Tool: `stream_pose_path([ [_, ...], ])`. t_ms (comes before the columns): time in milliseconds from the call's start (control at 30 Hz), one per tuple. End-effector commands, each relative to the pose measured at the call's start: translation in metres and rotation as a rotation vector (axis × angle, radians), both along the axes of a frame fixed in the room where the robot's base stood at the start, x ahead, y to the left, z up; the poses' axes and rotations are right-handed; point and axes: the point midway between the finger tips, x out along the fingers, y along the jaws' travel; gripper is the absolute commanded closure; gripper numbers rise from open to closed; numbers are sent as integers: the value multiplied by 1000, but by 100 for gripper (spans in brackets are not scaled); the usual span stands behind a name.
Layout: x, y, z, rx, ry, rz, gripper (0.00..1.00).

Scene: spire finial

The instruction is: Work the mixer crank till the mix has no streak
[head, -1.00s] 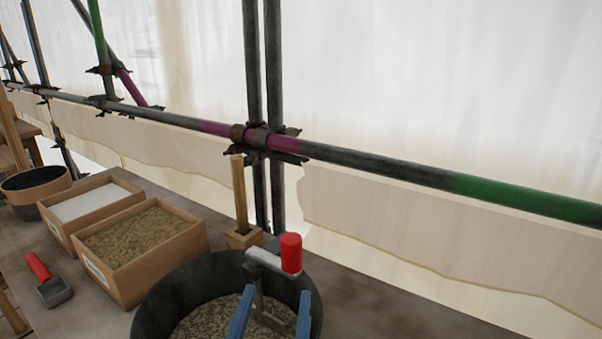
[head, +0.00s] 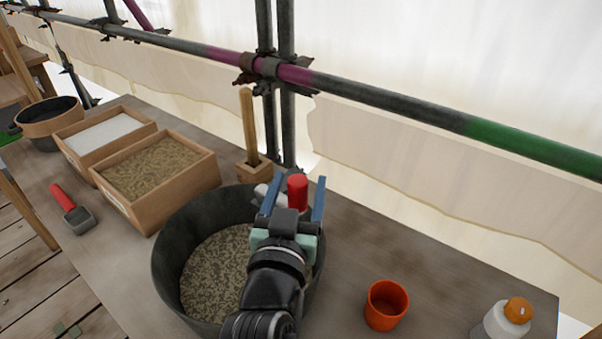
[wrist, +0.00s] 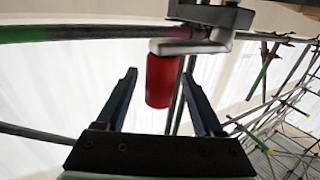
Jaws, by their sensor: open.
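The mixing tub (head: 167,262) is a dark round bucket on the bench. The mix (head: 214,275) in it is speckled grey-brown, with light and dark patches mottled together. The crank's red knob (head: 297,190) stands at the tub's far right side; part of the crank arm is hidden behind my gripper. My gripper (head: 296,198) is open, with its blue fingers on either side of the knob in the head view. In the wrist view the red knob (wrist: 160,80) hangs from the grey crank arm (wrist: 190,47), between and beyond the fingertips. I cannot tell whether a finger touches it.
A box of sand (head: 160,196) and a box of white powder (head: 70,146) stand left of the tub, with a red-handled scoop (head: 72,210) before them. An orange cup (head: 386,305) and a white bottle (head: 500,322) are at right. Scaffold poles (head: 390,113) run behind the bench.

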Motion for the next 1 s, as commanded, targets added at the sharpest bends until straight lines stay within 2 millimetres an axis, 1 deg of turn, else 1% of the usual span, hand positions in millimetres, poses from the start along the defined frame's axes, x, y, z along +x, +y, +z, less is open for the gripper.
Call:
stream_pose_path([
  [33,8,-2,1,0,-1,-1,31],
  [200,22,-4,0,0,-1,0,31],
  [333,26,-4,1,0,-2,0,31],
  [567,26,-4,0,0,-1,0,31],
  [667,26,-4,0,0,-1,0,47],
  [700,26,-4,0,0,-1,0,54],
  [767,26,-4,0,0,-1,0,65],
  [800,26,-4,0,0,-1,0,72],
  [933,26,-4,0,0,-1,0,95],
  [967,26,-4,0,0,-1,0,100],
  [1000,26,-4,0,0,-1,0,100],
])
